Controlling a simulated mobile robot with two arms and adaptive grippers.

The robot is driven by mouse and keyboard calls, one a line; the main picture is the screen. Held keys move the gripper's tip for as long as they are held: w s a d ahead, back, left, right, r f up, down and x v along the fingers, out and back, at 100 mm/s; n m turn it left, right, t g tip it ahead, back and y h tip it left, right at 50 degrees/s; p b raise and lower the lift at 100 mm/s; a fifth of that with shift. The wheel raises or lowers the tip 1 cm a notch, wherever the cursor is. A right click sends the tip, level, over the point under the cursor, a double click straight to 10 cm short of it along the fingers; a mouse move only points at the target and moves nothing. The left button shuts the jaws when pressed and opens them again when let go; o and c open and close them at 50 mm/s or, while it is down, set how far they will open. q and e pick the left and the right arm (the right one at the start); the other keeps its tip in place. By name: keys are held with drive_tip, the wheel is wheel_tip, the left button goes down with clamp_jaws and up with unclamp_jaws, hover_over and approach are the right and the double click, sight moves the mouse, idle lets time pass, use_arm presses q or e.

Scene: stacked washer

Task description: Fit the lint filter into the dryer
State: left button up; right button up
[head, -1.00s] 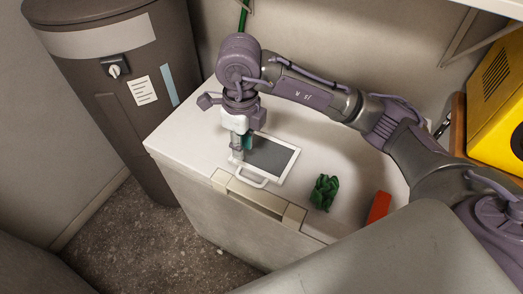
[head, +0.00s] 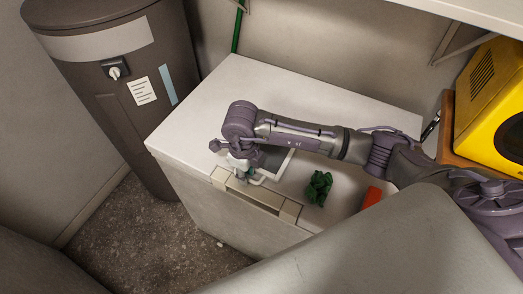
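The lint filter (head: 284,165), a white frame around dark mesh, lies flat on top of a white chest. My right arm covers much of it. My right gripper (head: 246,177) points down at the filter's near-left end, by the handle and close to the chest's front edge. The fingers are small and partly hidden by the wrist, so I cannot tell whether they hold the handle. My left gripper is not in view. I cannot make out a dryer opening.
The white chest (head: 205,110) has free room at its back left. A crumpled dark green cloth (head: 318,187) and a red object (head: 371,197) lie right of the filter. A brown cylinder (head: 110,100) stands left; a yellow appliance (head: 488,105) is at right.

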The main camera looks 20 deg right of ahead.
drive_tip(key=shift+f, duration=0.35)
clamp_jaws()
drive_tip(key=shift+r, duration=0.2)
